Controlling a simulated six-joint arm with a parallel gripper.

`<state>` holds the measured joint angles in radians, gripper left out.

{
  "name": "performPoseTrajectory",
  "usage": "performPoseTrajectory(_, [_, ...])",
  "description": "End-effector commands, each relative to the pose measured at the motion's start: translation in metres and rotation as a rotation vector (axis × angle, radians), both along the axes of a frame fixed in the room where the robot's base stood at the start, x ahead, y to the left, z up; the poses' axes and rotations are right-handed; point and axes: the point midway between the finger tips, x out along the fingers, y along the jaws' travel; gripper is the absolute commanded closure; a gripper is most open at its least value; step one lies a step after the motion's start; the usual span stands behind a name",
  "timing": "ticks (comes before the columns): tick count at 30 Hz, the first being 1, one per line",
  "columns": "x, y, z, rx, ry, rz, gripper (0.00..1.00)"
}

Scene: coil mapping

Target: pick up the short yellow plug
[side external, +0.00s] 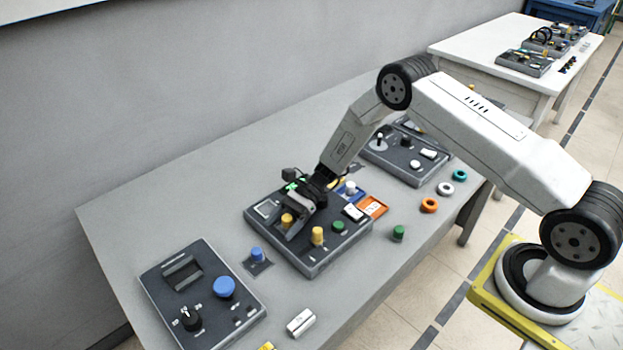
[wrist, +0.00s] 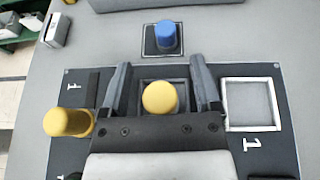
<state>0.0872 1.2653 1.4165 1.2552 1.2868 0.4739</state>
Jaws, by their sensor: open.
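The short yellow plug (wrist: 160,98) stands in a square socket on the middle dark panel (wrist: 282,158). In the wrist view it lies between the two fingers of my gripper (wrist: 163,85), with a gap on each side. My gripper is open and holds nothing.
A blue plug (side external: 257,254) stands on a small dark pad beside the panel. A green knob (side external: 339,227) and orange tray (side external: 373,206) are near my gripper. Another panel with a blue knob (side external: 224,287) lies at the front left.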

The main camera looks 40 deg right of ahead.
Motion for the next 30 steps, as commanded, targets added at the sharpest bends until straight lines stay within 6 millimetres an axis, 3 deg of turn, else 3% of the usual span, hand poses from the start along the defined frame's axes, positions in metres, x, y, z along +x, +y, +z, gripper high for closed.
performPoseTrajectory(11, [0.0000,-0.0004,0.0001,0.000,0.000,0.000,0.20])
performPoseTrajectory(12, [0.0000,-0.0004,0.0001,0.000,0.000,0.000,0.23])
performPoseTrajectory(18, [0.0000,-0.0005,0.0002,0.000,0.000,0.000,0.86])
performPoseTrajectory(20, [0.0000,-0.0005,0.0001,0.000,0.000,0.000,1.00])
performPoseTrajectory(30, [0.0001,-0.0005,0.0010,0.001,0.000,0.000,1.00])
